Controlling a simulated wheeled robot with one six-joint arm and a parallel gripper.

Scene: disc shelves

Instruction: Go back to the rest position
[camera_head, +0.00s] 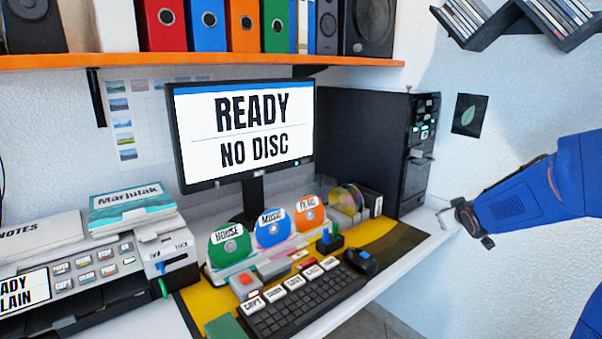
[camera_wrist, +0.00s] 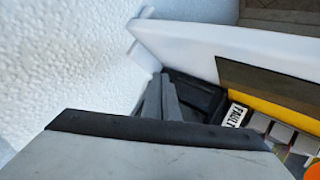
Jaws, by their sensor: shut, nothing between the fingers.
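My blue arm reaches in from the right edge of the head view. My gripper (camera_head: 464,222) is shut and empty in the air by the white wall, just right of the desk end. In the wrist view the gripper's fingers (camera_wrist: 162,100) show as dark grey shapes, partly hidden behind a large grey body at the bottom. Three labelled discs, green HOUSE (camera_head: 229,246), blue MUSIC (camera_head: 272,228) and orange FILMS (camera_head: 309,213), stand upright in a clear rack on the desk. The monitor (camera_head: 245,130) reads "READY NO DISC".
A black computer tower (camera_head: 423,150) stands at the desk's right end, near my gripper. A keyboard (camera_head: 305,300) and a mouse (camera_head: 361,261) lie in front. A printer (camera_head: 80,285) is at left. An orange shelf (camera_head: 200,61) and a black zigzag disc rack (camera_head: 480,22) hang above.

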